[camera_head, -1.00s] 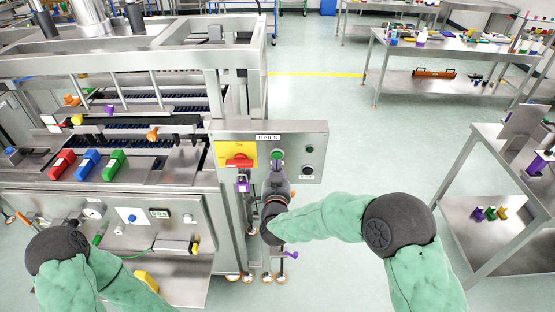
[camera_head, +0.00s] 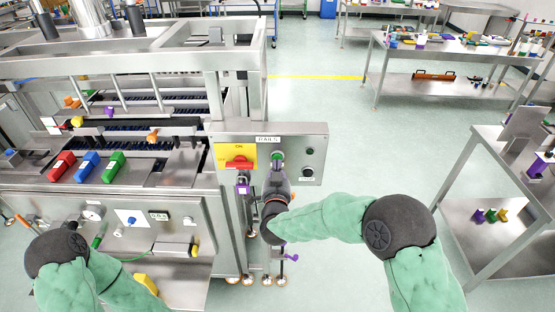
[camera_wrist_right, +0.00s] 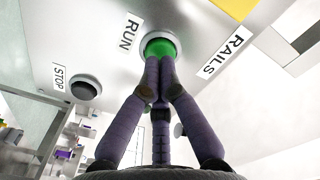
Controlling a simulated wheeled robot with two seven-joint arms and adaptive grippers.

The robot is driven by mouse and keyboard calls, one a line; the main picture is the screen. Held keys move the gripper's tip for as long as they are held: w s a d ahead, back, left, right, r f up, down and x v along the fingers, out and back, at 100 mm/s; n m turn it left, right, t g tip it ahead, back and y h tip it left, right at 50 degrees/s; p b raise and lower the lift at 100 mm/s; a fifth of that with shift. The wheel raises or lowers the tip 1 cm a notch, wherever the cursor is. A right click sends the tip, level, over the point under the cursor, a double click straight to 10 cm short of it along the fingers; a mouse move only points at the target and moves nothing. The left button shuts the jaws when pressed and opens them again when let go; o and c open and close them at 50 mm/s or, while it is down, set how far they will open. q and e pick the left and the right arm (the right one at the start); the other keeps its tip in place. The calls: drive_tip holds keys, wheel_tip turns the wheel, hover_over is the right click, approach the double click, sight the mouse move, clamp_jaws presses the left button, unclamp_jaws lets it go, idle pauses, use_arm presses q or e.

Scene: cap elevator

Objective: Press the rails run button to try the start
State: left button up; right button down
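The rails control panel (camera_head: 318,150) is a grey metal box labelled RAILS. It carries the green run button (camera_head: 277,156), which also shows in the right wrist view as a green button (camera_wrist_right: 160,46) in a pale ring beside the RUN label. My right gripper (camera_head: 277,172) is at the panel. In the right wrist view its purple fingers (camera_wrist_right: 158,66) are drawn together, with their tips at the green button, overlapping its lower part; they seem to touch it. They hold nothing. My left arm is at the lower left, and its gripper is not clearly visible.
A black stop button (camera_head: 308,172) sits to the right on the panel, also in the right wrist view (camera_wrist_right: 85,89). A red switch on a yellow plate (camera_head: 239,162) is to the left. A steel table (camera_head: 490,215) stands at right; floor between is clear.

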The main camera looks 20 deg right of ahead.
drive_tip(key=shift+w, duration=0.1)
idle(0.6)
drive_tip(key=shift+w+d+b, duration=0.1)
drive_tip(key=shift+w+b, duration=0.1)
drive_tip(key=shift+b, duration=0.15)
drive_tip(key=shift+w+d+b, duration=0.15)
drive_tip(key=shift+w+b, duration=0.25)
drive_tip(key=shift+w, duration=0.1)
idle(0.7)
drive_tip(key=shift+v, duration=2.75)
